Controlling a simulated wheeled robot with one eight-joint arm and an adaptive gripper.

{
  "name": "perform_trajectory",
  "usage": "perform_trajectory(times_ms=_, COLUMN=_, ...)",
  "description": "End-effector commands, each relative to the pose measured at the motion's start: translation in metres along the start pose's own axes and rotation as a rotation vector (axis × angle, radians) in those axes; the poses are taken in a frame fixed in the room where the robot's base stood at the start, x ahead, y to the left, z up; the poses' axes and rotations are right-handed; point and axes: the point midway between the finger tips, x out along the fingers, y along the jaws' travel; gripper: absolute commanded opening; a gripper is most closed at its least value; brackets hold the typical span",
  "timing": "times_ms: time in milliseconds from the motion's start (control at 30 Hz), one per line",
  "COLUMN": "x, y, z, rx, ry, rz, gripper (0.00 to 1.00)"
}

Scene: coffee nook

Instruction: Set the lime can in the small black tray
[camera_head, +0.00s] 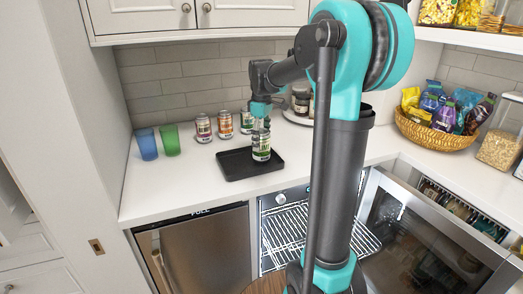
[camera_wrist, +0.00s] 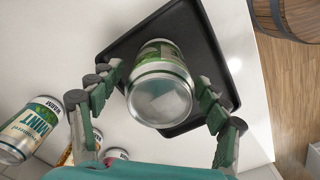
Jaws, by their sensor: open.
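A can with a green and white label, which looks like the lime can (camera_head: 261,147), stands upright on the small black tray (camera_head: 232,170). In the wrist view the can (camera_wrist: 160,88) is between the two fingers, its metal end facing the camera, and the tray (camera_wrist: 222,72) lies beneath it. My gripper (camera_head: 260,124) is above the can in the head view. In the wrist view my gripper (camera_wrist: 158,80) is open, with a finger on each side of the can. Its label is not readable here.
Blue (camera_head: 146,143) and green (camera_head: 170,139) cups stand at the left. A snack basket (camera_head: 436,132) is at the right.

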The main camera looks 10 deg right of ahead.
Motion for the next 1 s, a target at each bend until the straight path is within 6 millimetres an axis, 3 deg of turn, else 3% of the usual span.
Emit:
perform_trajectory(times_ms=200, x=-0.044, y=0.000, z=0.000, rx=0.000, ry=0.000, rz=0.000, gripper=0.76)
perform_trajectory(times_ms=400, x=-0.066, y=0.000, z=0.000, rx=0.000, ry=0.000, rz=0.000, gripper=0.76)
perform_trajectory(times_ms=1000, x=-0.071, y=0.000, z=0.000, rx=0.000, ry=0.000, rz=0.000, gripper=0.76)
